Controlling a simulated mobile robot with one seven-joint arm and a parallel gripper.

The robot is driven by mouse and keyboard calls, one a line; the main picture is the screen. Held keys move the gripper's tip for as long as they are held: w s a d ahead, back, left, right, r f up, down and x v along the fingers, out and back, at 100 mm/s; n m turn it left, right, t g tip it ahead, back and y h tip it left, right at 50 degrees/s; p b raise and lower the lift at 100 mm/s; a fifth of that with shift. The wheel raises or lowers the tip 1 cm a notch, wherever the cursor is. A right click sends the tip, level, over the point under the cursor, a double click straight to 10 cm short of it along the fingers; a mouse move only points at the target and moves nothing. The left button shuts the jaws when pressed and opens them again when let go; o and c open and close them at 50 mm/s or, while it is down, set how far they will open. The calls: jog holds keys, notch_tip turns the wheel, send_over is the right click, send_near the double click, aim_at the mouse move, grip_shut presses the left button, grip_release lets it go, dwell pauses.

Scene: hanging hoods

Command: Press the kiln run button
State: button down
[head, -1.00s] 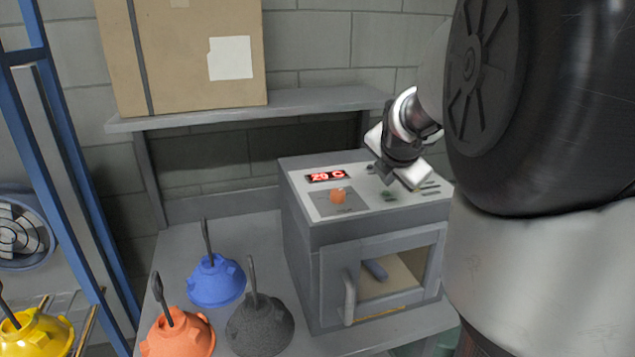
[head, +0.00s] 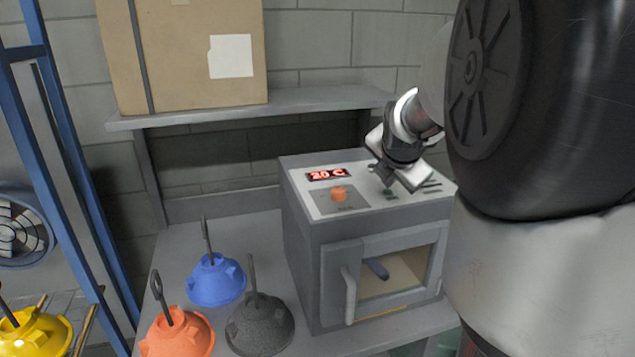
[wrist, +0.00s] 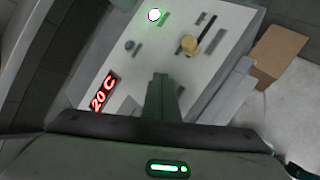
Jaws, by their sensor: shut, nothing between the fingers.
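The kiln (head: 305,245) is a grey box on the bench with a pale control panel on top and a windowed front door. A red display (head: 327,175) reads 20 C; it also shows in the wrist view (wrist: 104,92). An orange knob or button (head: 338,194) sits on a grey square near the display. In the wrist view a bright green-ringed light (wrist: 154,15), perhaps the run button, and a yellowish knob (wrist: 190,45) sit on the panel. My gripper (wrist: 163,98) is shut and empty above the panel's right part. It hides part of the panel.
Blue (head: 216,279), orange (head: 177,333) and dark grey (head: 260,324) hoods with upright loops stand left of the kiln. A yellow hood (head: 30,334) is at far left. A cardboard box (head: 185,60) rests on the shelf (head: 250,107) behind.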

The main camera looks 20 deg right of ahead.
jog(key=shift+f+b, duration=0.35)
jog(key=shift+f, duration=0.1)
jog(key=shift+r, duration=0.15)
dwell(0.4)
jog(key=shift+r+p, duration=0.45)
jog(key=shift+r, duration=0.25)
jog(key=shift+r+p, duration=1.65)
jog(key=shift+r, duration=0.85)
